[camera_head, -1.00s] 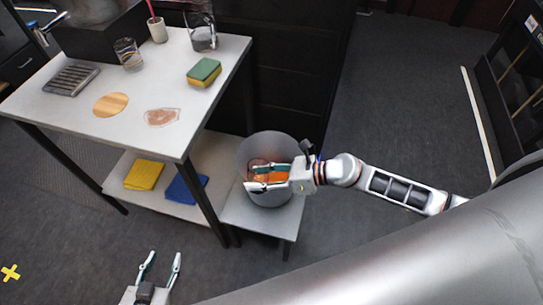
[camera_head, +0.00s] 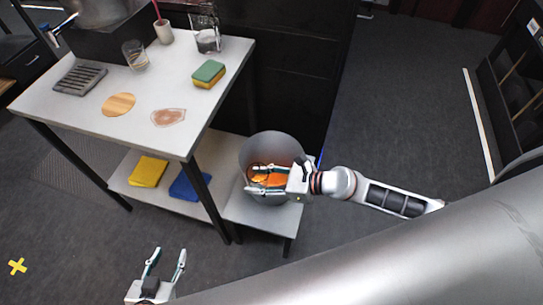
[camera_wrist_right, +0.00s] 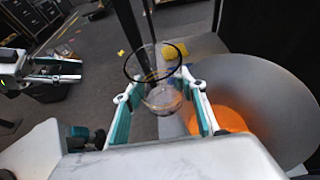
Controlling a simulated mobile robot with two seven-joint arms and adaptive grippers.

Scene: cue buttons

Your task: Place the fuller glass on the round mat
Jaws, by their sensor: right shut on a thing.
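The round mat is a light wooden disc (camera_head: 118,104) lying bare on the white table. A short glass (camera_head: 135,56) with a little liquid low down stands behind it. My right gripper (camera_head: 251,180) is over the grey bin, shut on a clear glass (camera_wrist_right: 160,78). The right wrist view shows this glass between the two fingers, its dark-looking rim above them; how much it holds is unclear. In the head view it is mostly lost against the bin. My left gripper (camera_head: 166,262) is open and empty, low in front of the table; it also shows in the right wrist view (camera_wrist_right: 55,70).
The grey bin (camera_head: 270,146) with something orange inside stands on a low white stand (camera_head: 262,222) right of the table. The table also carries a jug (camera_head: 207,40), a sponge (camera_head: 209,74), a slatted rack (camera_head: 80,78), a cup (camera_head: 164,32) and a pinkish-brown flat patch (camera_head: 168,117).

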